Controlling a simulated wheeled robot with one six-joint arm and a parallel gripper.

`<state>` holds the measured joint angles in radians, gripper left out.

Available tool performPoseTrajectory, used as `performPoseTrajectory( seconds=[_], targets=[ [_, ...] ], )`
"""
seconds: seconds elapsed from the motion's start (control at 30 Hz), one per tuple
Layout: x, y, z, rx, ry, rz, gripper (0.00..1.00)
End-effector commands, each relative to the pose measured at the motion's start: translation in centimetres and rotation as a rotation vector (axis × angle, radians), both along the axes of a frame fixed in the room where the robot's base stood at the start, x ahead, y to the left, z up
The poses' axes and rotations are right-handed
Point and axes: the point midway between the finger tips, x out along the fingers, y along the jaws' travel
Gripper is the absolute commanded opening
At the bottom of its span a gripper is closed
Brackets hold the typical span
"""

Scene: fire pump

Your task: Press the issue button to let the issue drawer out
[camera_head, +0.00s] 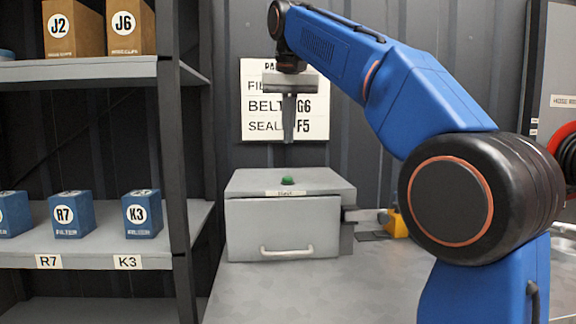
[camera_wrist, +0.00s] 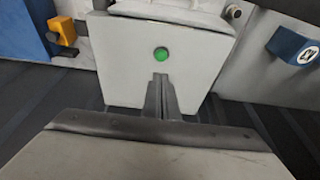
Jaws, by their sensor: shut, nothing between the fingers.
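The issue button (camera_head: 287,181) is a small green dome on top of the grey issue box. In the wrist view the button (camera_wrist: 161,54) shows just beyond my fingertips. The issue drawer (camera_head: 283,228) is the grey front of the box, with a pale handle; it looks closed. My gripper (camera_head: 289,138) points down above the box, with a gap between its tips and the button. Its fingers are together and empty. In the wrist view my gripper (camera_wrist: 160,80) also looks shut. A small label on the box's front edge is hard to read.
A sign (camera_head: 284,100) on the wall behind lists part names and codes. A shelf rack (camera_head: 90,232) with blue and brown boxes stands at the left. A yellow item (camera_head: 397,224) lies right of the box. The bench (camera_head: 300,290) in front is clear.

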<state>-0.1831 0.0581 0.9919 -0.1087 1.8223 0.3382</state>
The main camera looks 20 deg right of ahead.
Motion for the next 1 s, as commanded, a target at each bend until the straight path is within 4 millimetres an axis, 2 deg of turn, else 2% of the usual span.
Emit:
performPoseTrajectory(
  seconds=[0.3,0.5,0.7,1.0],
  targets=[
    [1.4,-0.3,-5.4,-0.001,0.002,0.0,0.0],
    [1.4,-0.3,-7.8,0.0,0.0,0.0,0.0],
    [1.4,-0.3,-8.8,0.0,0.0,0.0,0.0],
    [1.4,-0.3,-8.9,0.0,-0.001,0.0,0.0]
  ],
)
